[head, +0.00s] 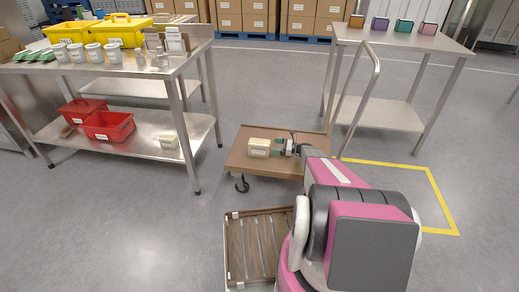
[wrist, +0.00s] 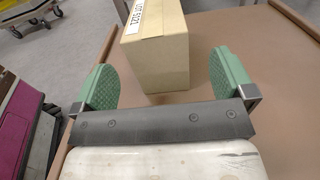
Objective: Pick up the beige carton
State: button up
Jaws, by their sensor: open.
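The beige carton (head: 259,147) sits on the flat brown deck of a low cart (head: 244,166) in the head view. A white label shows on one side. In the wrist view the carton (wrist: 153,58) stands upright just ahead of my gripper (wrist: 170,82), roughly between the two green finger pads. The pads are wide apart with gaps on both sides of the carton, and nothing is held. In the head view my gripper (head: 283,147) is at the carton's right side, low over the deck. The carton's far side is hidden.
A steel table (head: 150,68) with cups and yellow bins stands left, with red bins (head: 108,125) on its shelf. A steel table (head: 400,40) with small coloured items stands right. The cart's handle (head: 361,95) rises behind my arm. A slatted wooden crate (head: 236,262) is in front.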

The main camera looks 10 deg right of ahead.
aim_at(264, 142)
jog(key=x, duration=0.7)
jog(key=shift+s+a+r, duration=0.1)
jog(key=shift+a+r, duration=0.05)
jog(key=shift+a, duration=0.25)
jog(key=c, duration=1.2)
jog(key=shift+r, duration=0.15)
jog(key=shift+r, duration=0.3)
jog(key=r, duration=0.2)
jog(key=a+r, duration=0.1)
jog(key=r, duration=0.1)
jog(key=shift+s, duration=0.4)
jog(key=s+a+r, duration=0.1)
jog(key=a+r, duration=0.1)
jog(key=a, duration=0.1)
jog(key=s+a+r, duration=0.2)
jog(key=a, duration=0.1)
jog(key=s+a+r, duration=0.1)
jog(key=a+r, duration=0.1)
jog(key=a, duration=0.1)
jog(key=shift+s+a+r, duration=0.1)
jog(key=shift+s+a, duration=0.1)
